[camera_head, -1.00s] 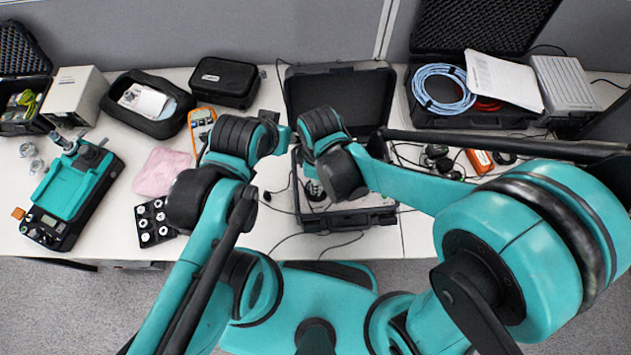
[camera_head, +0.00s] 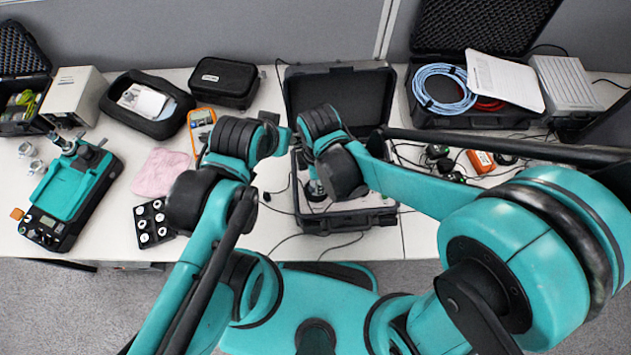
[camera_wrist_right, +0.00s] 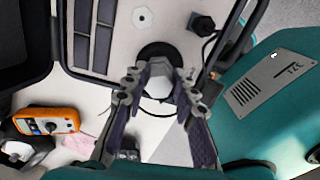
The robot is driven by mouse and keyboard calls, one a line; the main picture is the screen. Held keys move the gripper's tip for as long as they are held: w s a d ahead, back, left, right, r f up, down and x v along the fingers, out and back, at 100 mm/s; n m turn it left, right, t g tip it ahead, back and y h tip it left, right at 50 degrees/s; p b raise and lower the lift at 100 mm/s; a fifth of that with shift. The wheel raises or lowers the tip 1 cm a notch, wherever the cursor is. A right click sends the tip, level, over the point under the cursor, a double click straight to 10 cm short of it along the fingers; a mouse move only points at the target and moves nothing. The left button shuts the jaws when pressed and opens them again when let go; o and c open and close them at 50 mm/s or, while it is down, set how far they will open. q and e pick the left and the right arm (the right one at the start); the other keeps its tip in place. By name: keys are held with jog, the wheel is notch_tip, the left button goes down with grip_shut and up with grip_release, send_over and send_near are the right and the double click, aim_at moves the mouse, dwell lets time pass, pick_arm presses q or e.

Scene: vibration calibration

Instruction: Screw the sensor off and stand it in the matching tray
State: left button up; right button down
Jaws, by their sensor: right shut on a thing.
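In the right wrist view my right gripper (camera_wrist_right: 160,80) is shut on the sensor (camera_wrist_right: 158,88), a pale grey, faceted piece between its fingertips. A round black mount (camera_wrist_right: 160,56) shows just beyond it; I cannot tell whether the sensor is still threaded on. The mount is on the light panel (camera_wrist_right: 115,15) of the open black case (camera_head: 340,95), which is in the middle of the table in the head view. A black tray (camera_head: 140,211) with several round white-ringed places lies left of my left arm. My left gripper's fingers cannot be made out.
A teal device (camera_head: 68,190) stands at the table's left, with small metal cylinders (camera_head: 36,166) beside it. A pink cloth (camera_head: 160,172) and an orange meter (camera_head: 201,124) lie nearer the middle. Cables and an orange unit (camera_head: 480,161) clutter the right of the case.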

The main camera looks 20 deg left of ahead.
jog(key=n, duration=0.3)
jog(key=shift+s+f, duration=0.1)
jog(key=shift+s, duration=0.05)
jog(key=n, duration=0.3)
jog(key=shift+a+b, duration=0.15)
jog(key=shift+b, duration=0.2)
jog(key=shift+n, duration=0.6)
jog(key=n, duration=0.4)
jog(key=c, duration=1.2)
grip_release()
jog(key=shift+o, duration=0.3)
jog(key=shift+a, duration=0.1)
jog(key=shift+o, duration=0.6)
